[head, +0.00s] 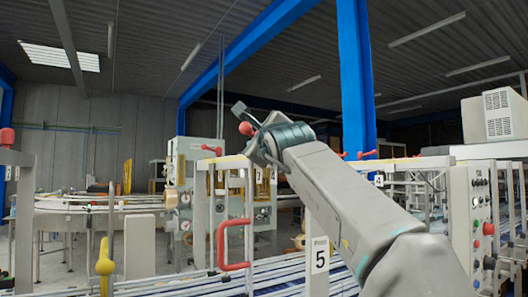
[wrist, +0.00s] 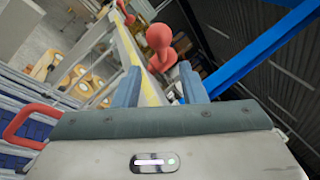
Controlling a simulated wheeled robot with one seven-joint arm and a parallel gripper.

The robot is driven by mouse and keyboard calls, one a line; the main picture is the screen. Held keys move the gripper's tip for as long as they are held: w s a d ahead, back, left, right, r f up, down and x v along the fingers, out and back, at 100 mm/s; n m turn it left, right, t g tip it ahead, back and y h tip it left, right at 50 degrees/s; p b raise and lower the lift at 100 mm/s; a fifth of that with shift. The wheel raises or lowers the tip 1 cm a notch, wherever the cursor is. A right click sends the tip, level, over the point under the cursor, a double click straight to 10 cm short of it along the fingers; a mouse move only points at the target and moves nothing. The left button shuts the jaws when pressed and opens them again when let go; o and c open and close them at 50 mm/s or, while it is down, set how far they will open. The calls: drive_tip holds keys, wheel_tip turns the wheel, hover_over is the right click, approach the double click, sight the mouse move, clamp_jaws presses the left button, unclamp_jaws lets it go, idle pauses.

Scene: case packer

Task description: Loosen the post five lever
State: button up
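The post five label (head: 319,257) is on a pale upright below my forearm in the head view. A red lever knob (head: 246,128) shows at my gripper (head: 252,120), above the guard-rail frame. I take it for the post five lever, but my arm hides where it joins the post. In the wrist view the red knob (wrist: 158,37) stands just beyond and between the fingertips of my gripper (wrist: 160,68). The fingers are apart, with no clear contact on the lever.
Other red levers stand on the rails to the left (head: 212,150) and right (head: 367,154). A red handle (head: 233,245) is on the frame below. A control cabinet (head: 472,215) stands at right. A blue column (head: 356,75) rises behind my arm.

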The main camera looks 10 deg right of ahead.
drive_tip(key=shift+b+v, duration=2.1)
drive_tip(key=shift+b, duration=0.05)
